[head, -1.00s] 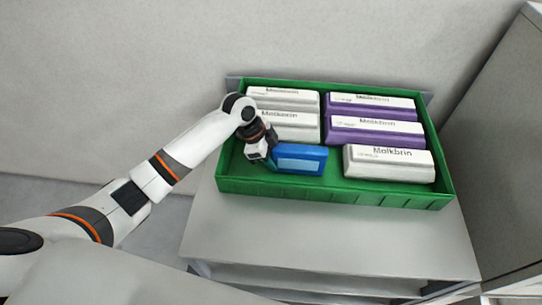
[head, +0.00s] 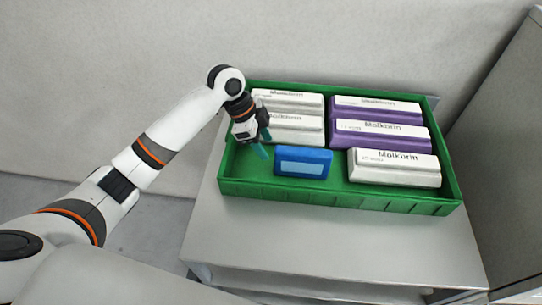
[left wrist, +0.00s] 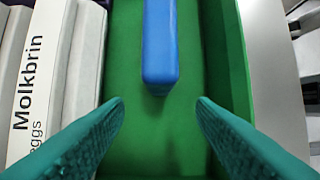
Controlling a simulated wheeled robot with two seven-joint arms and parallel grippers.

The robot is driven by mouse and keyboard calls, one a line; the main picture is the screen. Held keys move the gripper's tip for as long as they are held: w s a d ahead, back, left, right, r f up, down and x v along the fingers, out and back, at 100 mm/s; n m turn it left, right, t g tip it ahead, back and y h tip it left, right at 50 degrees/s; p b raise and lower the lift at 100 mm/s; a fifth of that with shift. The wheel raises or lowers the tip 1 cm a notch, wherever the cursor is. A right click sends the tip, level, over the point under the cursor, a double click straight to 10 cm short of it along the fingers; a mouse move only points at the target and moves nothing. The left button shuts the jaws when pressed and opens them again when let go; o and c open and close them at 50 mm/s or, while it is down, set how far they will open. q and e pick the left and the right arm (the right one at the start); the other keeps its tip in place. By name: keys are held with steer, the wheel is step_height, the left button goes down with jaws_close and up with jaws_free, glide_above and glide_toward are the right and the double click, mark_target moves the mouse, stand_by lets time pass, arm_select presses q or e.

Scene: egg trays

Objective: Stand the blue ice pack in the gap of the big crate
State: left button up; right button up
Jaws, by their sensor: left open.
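The blue ice pack (head: 303,163) stands in the front-left gap of the green big crate (head: 340,198), with its pale label facing the front. In the left wrist view the ice pack (left wrist: 160,45) shows as a narrow blue edge above the green floor. My left gripper (head: 262,150) is just left of the ice pack, open and apart from it. Its two teal fingers (left wrist: 160,105) have only green crate floor between their tips. My right gripper is not in view.
White egg boxes (head: 290,128) fill the crate's back left, and purple ones (head: 382,133) stand at the back right. A white box (head: 395,168) is right of the ice pack. The grey table (head: 340,240) is clear in front of the crate.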

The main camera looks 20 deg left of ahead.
arm_select(q)
steer(key=shift+v, duration=2.2)
steer(key=shift+f, duration=0.1)
